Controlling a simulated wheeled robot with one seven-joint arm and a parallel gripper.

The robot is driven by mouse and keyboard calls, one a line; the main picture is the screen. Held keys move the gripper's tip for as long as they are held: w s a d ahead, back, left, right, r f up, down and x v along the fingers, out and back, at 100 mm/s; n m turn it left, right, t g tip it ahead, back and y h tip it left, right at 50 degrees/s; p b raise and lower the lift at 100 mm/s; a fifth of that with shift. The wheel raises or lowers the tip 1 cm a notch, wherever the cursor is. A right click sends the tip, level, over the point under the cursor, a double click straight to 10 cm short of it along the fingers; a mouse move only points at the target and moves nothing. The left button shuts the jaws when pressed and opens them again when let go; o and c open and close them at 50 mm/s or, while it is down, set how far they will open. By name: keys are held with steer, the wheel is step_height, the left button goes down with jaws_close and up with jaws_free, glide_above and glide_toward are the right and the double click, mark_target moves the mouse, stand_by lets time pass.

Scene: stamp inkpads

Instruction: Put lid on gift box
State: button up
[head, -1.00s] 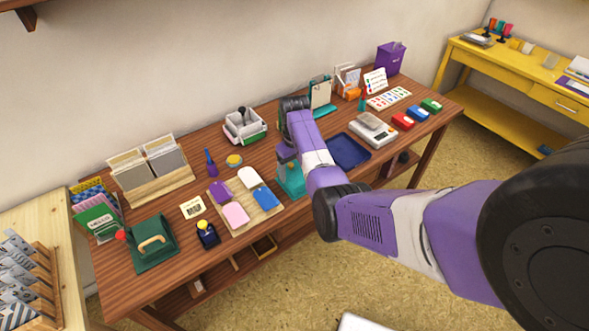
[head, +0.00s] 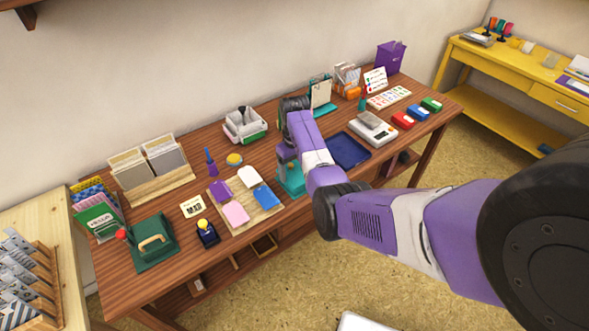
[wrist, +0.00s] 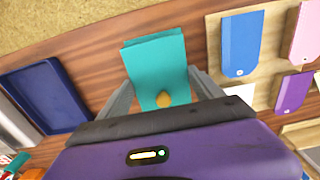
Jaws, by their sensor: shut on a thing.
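The teal gift box (head: 292,181) stands at the front edge of the wooden table, below the end of my arm. In the wrist view, a teal lid (wrist: 155,62) with a small orange knob (wrist: 163,98) lies between my fingers. My gripper (wrist: 160,76) is shut on the lid by its two sides. A second teal edge shows along the lid's far side in the wrist view. The lid is over the box, but I cannot tell whether it rests on it. My arm partly hides the gripper and box top in the head view.
A wooden board (head: 218,197) with several coloured tags lies left of the box. A dark blue tray (head: 348,150) lies right of it and also shows in the wrist view (wrist: 45,92). A scale (head: 371,129) and inkpads (head: 402,121) stand farther right.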

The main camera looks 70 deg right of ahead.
stand_by(0.4)
steer(key=o, duration=1.4)
steer(key=shift+r, duration=0.1)
steer(key=shift+r+p, duration=3)
steer(key=shift+r, duration=0.4)
